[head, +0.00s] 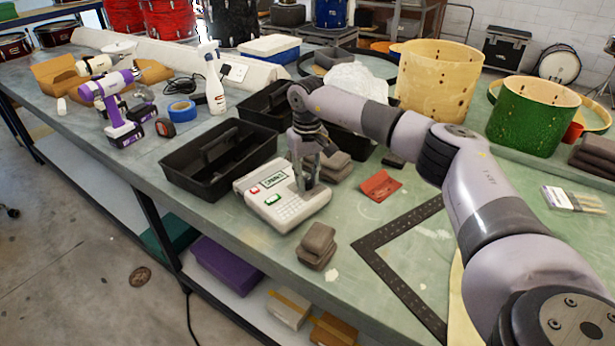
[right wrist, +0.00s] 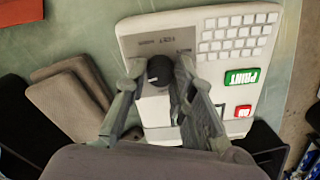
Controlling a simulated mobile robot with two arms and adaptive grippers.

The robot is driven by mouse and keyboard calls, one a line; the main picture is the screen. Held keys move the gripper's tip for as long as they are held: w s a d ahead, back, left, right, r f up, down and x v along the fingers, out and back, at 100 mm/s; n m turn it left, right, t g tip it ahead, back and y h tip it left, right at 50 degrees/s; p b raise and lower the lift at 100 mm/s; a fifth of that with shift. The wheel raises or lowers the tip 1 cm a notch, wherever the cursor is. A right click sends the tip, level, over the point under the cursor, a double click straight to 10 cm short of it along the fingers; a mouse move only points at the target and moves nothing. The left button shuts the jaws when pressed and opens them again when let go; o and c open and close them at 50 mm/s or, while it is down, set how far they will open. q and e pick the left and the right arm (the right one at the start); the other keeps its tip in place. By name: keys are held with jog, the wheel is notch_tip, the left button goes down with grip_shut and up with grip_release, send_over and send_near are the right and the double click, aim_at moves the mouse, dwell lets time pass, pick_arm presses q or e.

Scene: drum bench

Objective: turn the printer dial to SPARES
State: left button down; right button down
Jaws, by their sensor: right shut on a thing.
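The white label printer (head: 283,204) stands on the green bench, with a keypad, a small display and red and green buttons. In the right wrist view the printer (right wrist: 212,108) shows upside down with its keys, a green PRINT button (right wrist: 242,77) and a red button (right wrist: 243,111). The black round dial (right wrist: 160,70) is between the two fingers of my right gripper (right wrist: 158,76), which is shut on it. In the head view my right gripper (head: 308,172) covers the dial. The markings by the dial are too small to read. My left gripper is not in view.
A black tote tray (head: 219,160) stands just left of the printer. A red sheet (head: 380,186) and a black steel square (head: 378,262) lie to the right.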

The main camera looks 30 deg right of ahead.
aim_at(307, 180)
jog(key=c, duration=1.3)
grip_release()
jog(key=shift+c, duration=0.2)
notch_tip(307, 180, up, 12)
jog(key=shift+f, duration=0.1)
